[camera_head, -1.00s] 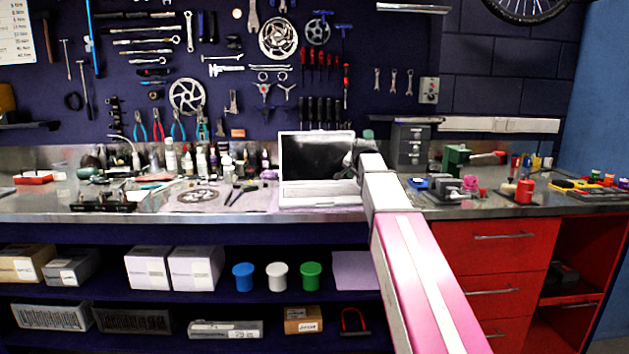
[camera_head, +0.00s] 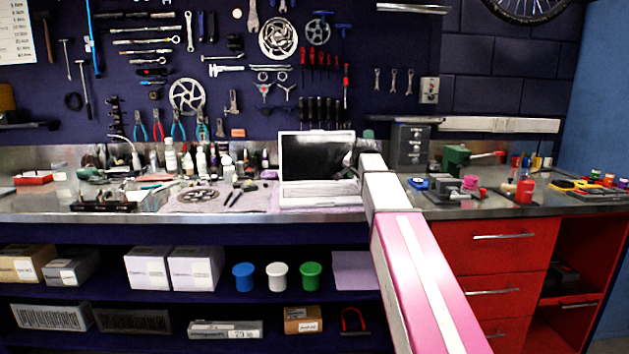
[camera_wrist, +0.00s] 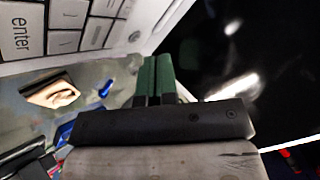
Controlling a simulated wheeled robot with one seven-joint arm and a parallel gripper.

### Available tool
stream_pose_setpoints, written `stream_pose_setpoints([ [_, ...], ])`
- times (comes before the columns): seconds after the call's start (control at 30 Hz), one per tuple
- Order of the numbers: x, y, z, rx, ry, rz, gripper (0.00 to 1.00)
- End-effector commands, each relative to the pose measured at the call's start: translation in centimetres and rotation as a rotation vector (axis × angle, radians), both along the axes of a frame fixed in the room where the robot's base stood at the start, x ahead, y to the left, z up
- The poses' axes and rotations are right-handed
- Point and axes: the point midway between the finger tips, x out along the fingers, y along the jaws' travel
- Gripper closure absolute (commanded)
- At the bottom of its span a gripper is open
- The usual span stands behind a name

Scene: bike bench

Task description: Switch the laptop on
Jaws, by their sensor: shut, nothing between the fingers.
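The white laptop (camera_head: 317,160) stands open on the bench with a dark screen (camera_head: 314,155). Its keyboard (camera_wrist: 70,22) fills the top left of the wrist view, with the "enter" key readable. The black screen (camera_wrist: 240,50) fills the right of that view. My gripper (camera_wrist: 157,72) has green fingertips, shut together and empty, close to the keyboard's right edge. In the head view, my arm hides the laptop's right side and most of my gripper (camera_head: 352,158). I cannot tell whether the fingertips touch the laptop.
A grey drawer box (camera_head: 410,146) stands to the right behind my arm. A green vise (camera_head: 456,158) and small items lie farther right. Bottles (camera_head: 200,160) and tools crowd the bench to the left. A blue object (camera_wrist: 68,131) shows below the keyboard.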

Motion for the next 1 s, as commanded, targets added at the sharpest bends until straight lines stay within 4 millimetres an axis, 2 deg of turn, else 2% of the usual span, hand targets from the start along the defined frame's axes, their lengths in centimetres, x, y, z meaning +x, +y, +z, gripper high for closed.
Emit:
stream_pose_setpoints([
  [0.5,0.0,0.0,-0.02,0.0,0.0,0.0,1.0],
  [1.0,0.0,-0.01,-0.88,0.0,0.0,0.0,1.0],
])
